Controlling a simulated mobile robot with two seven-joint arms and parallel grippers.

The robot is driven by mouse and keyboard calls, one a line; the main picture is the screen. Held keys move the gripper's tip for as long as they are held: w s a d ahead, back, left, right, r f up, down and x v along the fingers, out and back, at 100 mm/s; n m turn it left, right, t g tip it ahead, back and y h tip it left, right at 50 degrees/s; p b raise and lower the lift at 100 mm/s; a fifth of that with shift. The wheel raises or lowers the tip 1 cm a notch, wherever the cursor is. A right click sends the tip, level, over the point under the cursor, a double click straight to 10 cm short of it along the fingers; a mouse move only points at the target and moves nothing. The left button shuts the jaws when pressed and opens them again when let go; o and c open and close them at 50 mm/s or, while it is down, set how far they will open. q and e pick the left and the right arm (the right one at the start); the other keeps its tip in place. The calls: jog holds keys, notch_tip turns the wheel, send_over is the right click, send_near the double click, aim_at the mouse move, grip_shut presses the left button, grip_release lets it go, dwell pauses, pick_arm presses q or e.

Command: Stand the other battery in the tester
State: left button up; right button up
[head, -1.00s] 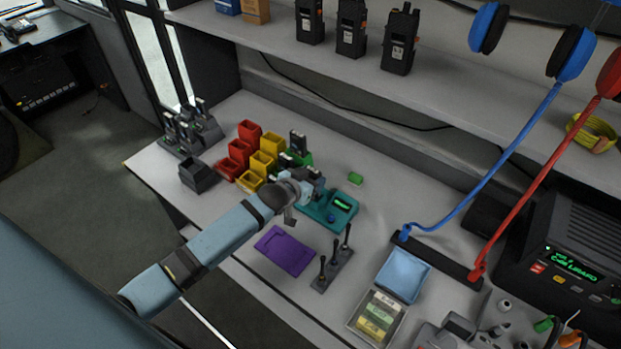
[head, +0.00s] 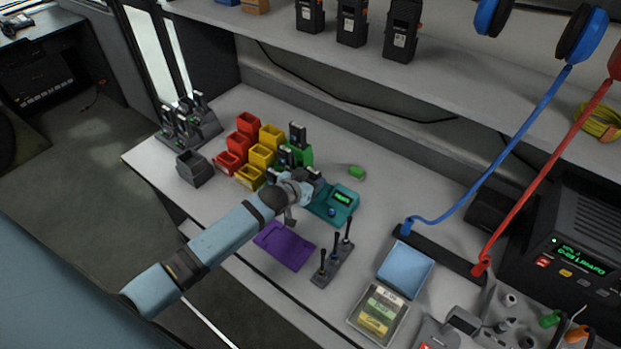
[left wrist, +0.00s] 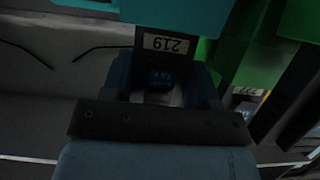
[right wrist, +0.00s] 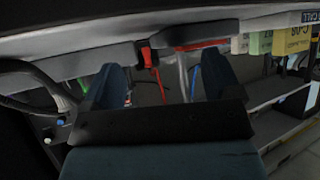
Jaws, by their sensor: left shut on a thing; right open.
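The teal tester (head: 343,207) stands on the worktop with its small green display lit. My left gripper (head: 306,182) is over the tester's left end and hides that part of it. In the left wrist view, my left gripper (left wrist: 165,88) is shut on a dark battery (left wrist: 166,45) with a white label reading 219. The battery's far end meets the teal tester (left wrist: 178,14); whether it is seated cannot be told. My right gripper (right wrist: 160,85) is open and empty, away from the worktop.

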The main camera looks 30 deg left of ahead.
pick_arm(q)
jog(key=shift+f, duration=0.2)
dwell(0.4)
jog(key=o, duration=1.1)
jog(key=shift+c, duration=0.2)
pick_arm(e)
jog(key=shift+f+b, duration=0.3)
pick_arm(q)
jog(key=v, duration=1.3)
jog(key=shift+s, duration=0.4)
